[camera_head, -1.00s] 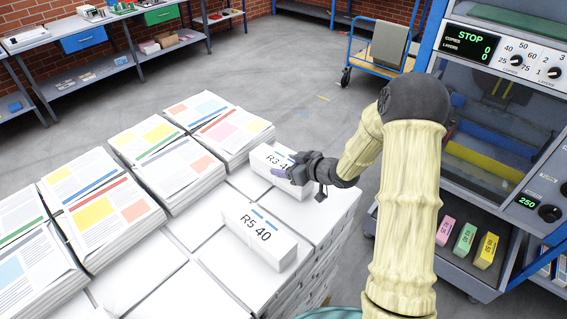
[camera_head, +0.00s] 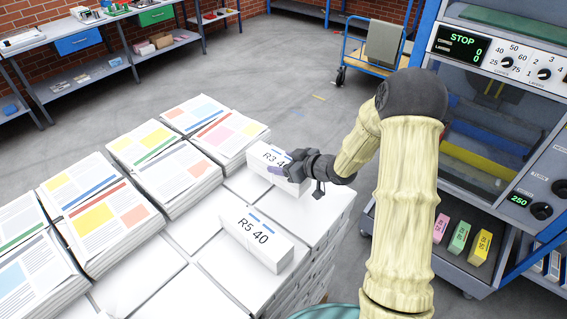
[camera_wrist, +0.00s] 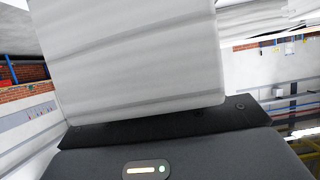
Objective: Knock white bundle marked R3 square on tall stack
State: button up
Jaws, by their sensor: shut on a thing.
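The white bundle marked R3 (camera_head: 265,154) sits at the far right corner of the tall stack's white top (camera_head: 218,215), its label partly covered by my gripper. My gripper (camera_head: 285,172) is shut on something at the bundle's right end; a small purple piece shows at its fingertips. In the wrist view a large white surface (camera_wrist: 135,55) fills the middle, close above the gripper body. A second white bundle marked R5 40 (camera_head: 258,238) lies nearer on the same stack.
Printed newspaper piles (camera_head: 100,215) stand along the stack's left side. The machine with the STOP display (camera_head: 460,44) stands at right, with pink, green and yellow bundles (camera_head: 459,237) on its shelf. A blue trolley (camera_head: 375,50) and workbenches (camera_head: 90,40) stand behind. Open floor lies between.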

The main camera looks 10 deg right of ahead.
jog(key=shift+r+p, duration=1.2)
jog(key=shift+r, duration=0.55)
jog(key=shift+a+f, duration=0.1)
jog(key=shift+a, duration=0.05)
